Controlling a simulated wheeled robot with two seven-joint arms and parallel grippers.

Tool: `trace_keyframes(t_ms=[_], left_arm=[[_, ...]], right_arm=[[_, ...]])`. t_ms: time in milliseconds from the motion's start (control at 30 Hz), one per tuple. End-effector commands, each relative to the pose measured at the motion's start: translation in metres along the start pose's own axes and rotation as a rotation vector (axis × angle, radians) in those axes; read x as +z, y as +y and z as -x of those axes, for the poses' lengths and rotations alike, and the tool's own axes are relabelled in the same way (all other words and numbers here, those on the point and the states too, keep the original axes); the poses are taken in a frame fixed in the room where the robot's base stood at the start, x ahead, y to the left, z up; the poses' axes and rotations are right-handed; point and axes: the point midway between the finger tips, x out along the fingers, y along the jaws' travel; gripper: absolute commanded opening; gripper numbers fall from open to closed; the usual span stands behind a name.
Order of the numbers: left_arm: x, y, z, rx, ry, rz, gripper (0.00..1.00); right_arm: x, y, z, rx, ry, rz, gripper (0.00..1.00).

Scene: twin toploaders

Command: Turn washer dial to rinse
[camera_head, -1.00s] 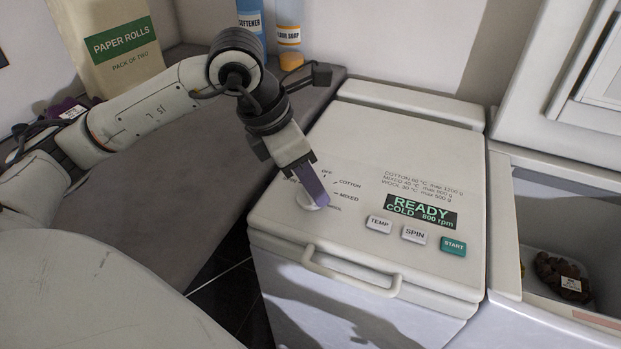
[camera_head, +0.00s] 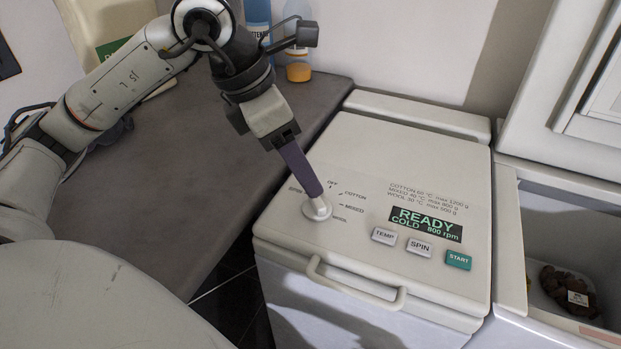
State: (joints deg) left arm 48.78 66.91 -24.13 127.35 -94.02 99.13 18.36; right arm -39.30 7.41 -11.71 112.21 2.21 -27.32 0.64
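The washer (camera_head: 400,150) stands in the middle right with a light top panel. Its round white dial (camera_head: 317,209) is at the panel's left front, with labels OFF, COTTON, MIXED and others around it; some labels are too small to read surely. The display (camera_head: 426,224) reads READY, COLD, 800 rpm. My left gripper (camera_head: 316,194) points down onto the dial, its purple fingers touching or just above the dial's top. The fingers look close together, seen edge-on, and I cannot tell whether they grip the knob. My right gripper is not in view.
TEMP (camera_head: 384,236), SPIN (camera_head: 419,247) and START (camera_head: 458,260) buttons sit right of the dial. A front handle (camera_head: 355,287) sticks out below. An open tub (camera_head: 565,225) with a dark item is at right. Bottles (camera_head: 298,50) stand behind on the grey counter (camera_head: 190,150).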

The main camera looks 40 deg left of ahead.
Motion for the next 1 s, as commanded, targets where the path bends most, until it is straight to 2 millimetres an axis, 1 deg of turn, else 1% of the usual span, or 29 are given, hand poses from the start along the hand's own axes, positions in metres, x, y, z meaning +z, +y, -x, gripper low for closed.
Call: trace_keyframes(t_ms=[33, 100, 200, 333, 600, 667, 767, 867, 1000], left_arm=[[0.001, 0.001, 0.010, 0.004, -0.003, 0.000, 0.58], [0.001, 0.000, 0.018, 0.002, -0.003, 0.000, 0.58], [0.000, 0.000, 0.025, 0.000, 0.000, 0.000, 0.58], [0.000, 0.000, 0.027, 0.000, 0.001, 0.000, 0.58], [0.000, 0.000, 0.026, -0.001, 0.001, 0.000, 0.58], [-0.001, 0.000, 0.023, -0.001, 0.002, 0.000, 0.58], [0.000, 0.000, 0.014, -0.002, 0.002, 0.000, 0.58], [-0.001, -0.001, -0.002, -0.003, 0.004, 0.000, 0.58], [-0.001, -0.001, -0.029, -0.005, 0.004, 0.000, 0.58]], right_arm=[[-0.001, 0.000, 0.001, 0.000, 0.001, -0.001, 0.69], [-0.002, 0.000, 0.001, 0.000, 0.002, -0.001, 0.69], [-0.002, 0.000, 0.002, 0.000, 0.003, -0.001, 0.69], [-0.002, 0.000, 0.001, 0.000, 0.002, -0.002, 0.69], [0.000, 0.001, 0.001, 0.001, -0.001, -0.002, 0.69], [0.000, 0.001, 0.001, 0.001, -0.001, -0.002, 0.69], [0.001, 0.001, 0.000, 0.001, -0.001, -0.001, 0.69], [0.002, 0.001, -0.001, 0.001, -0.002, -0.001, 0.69], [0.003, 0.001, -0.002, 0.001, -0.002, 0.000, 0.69]])
